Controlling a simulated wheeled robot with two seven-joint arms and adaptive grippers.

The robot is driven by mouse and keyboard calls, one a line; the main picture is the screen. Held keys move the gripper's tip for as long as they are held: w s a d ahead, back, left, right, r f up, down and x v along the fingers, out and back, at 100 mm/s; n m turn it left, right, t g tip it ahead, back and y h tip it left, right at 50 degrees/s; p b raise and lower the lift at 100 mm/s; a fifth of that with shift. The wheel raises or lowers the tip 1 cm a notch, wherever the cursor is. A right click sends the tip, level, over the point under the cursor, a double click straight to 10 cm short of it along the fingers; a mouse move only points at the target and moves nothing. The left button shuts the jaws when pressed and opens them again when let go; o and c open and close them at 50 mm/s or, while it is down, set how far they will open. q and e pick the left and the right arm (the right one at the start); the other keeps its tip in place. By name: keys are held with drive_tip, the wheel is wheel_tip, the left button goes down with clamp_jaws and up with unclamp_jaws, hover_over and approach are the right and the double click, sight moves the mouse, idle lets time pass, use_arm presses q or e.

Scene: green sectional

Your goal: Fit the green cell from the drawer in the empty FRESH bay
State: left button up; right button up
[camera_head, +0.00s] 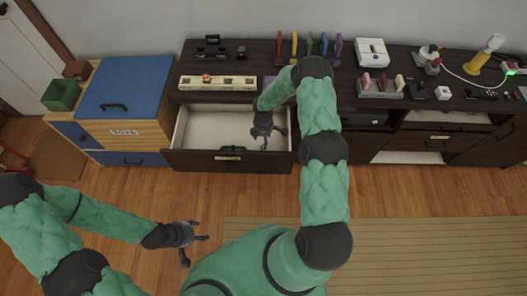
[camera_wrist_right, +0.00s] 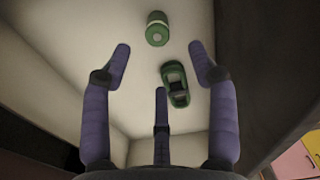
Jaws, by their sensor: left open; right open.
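The green cell (camera_wrist_right: 157,28), a short green cylinder with a pale ring on its end, lies on the pale floor of the open drawer (camera_head: 210,122). In the right wrist view it is beyond my fingertips, near the top. My right gripper (camera_head: 266,135) is open and empty, pointing down into the drawer's right part; its fingers also show in the wrist view (camera_wrist_right: 160,70). My left gripper (camera_head: 192,241) is open and empty above the wood floor.
A dark green, car-like object (camera_wrist_right: 177,86) lies in the drawer between my right fingers. The drawer's walls surround that gripper. Coloured upright items (camera_head: 309,44) and a white box (camera_head: 372,52) stand on the cabinet. A blue-topped chest (camera_head: 125,83) is at left.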

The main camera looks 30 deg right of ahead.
wheel_tip(320, 180, down, 8)
drive_tip(key=shift+w+d+f+b, duration=0.1)
drive_tip(key=shift+d+f+b, duration=0.1)
drive_tip(key=shift+b, duration=1)
clamp_jaws()
